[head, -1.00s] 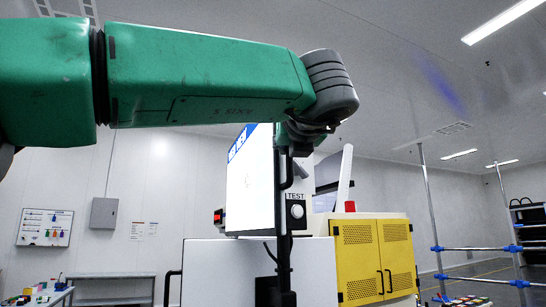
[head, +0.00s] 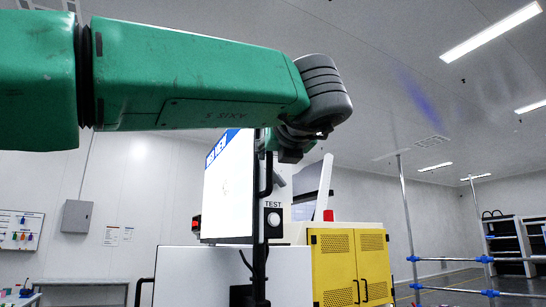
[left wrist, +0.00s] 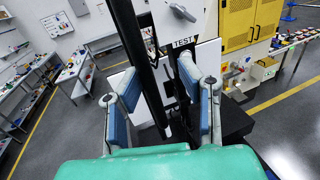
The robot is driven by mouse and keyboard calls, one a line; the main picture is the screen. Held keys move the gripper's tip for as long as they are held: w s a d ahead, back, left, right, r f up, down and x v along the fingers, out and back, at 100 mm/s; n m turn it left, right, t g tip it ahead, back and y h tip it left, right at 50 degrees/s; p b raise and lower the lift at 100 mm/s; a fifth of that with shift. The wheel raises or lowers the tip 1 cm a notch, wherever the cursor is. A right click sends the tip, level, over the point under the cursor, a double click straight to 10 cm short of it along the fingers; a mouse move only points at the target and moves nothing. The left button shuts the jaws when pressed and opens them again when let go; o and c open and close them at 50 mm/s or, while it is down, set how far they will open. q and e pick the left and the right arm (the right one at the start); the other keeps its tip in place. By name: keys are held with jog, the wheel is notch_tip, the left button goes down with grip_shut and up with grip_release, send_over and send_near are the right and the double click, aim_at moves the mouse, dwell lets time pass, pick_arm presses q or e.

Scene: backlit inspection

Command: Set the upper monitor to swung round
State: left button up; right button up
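The upper monitor (head: 228,190) has a bright white screen with a blue header. In the head view it is seen at a steep angle, its screen facing left, on a black post (head: 259,220). A black handle (head: 266,176) runs down its near edge. My left gripper (head: 290,150) is just right of the handle's top, partly hidden by my grey wrist. In the left wrist view my left gripper (left wrist: 163,105) has its blue-padded fingers wide apart, with black bars showing between or beyond them. I cannot tell whether they touch anything. My right gripper is not in view.
A panel with a knob marked TEST (head: 273,218) is right of the post. A yellow cabinet (head: 335,265) stands right, with a metal tube frame (head: 405,220) beyond. A grey wall box (head: 77,216) hangs left. Work tables (left wrist: 75,65) show at left in the wrist view.

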pick_arm(q)
jog(key=shift+w+a, duration=0.15)
jog(key=shift+a, duration=0.25)
jog(key=shift+s+a, duration=0.1)
jog(key=shift+s, duration=0.25)
jog(key=s+d, duration=0.2)
jog(key=s, duration=0.9)
jog(key=shift+s+d, duration=0.15)
jog(key=shift+d, duration=0.05)
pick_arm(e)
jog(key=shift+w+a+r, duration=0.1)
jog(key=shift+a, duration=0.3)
pick_arm(q)
jog(key=shift+d+f, duration=0.1)
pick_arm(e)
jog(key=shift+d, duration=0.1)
